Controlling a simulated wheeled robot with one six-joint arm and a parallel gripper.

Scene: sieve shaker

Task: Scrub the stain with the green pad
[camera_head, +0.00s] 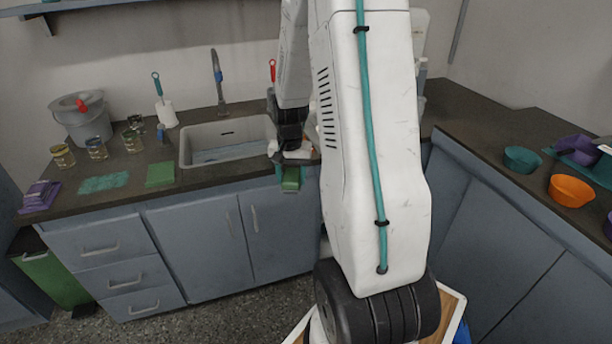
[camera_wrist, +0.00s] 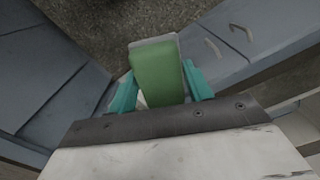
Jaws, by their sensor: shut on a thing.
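My gripper (camera_head: 284,172) is shut on a green pad (camera_head: 291,181), in front of the sink counter's front edge. In the wrist view the pad (camera_wrist: 158,72) is a green block with a pale grey far edge, held between the teal fingers. Below it that view shows floor and cabinet fronts. A mottled teal-green patch (camera_head: 104,183), which looks like the stain, lies flat on the dark counter left of the sink. The gripper and pad are well to its right and apart from it.
A flat green piece (camera_head: 160,174) lies between the patch and the sink (camera_head: 225,140). Several cans, a grey bucket (camera_head: 82,116) and a brush (camera_head: 163,103) stand behind. Purple cloths (camera_head: 40,196) lie at the left end. Bowls (camera_head: 571,190) stand on the right counter.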

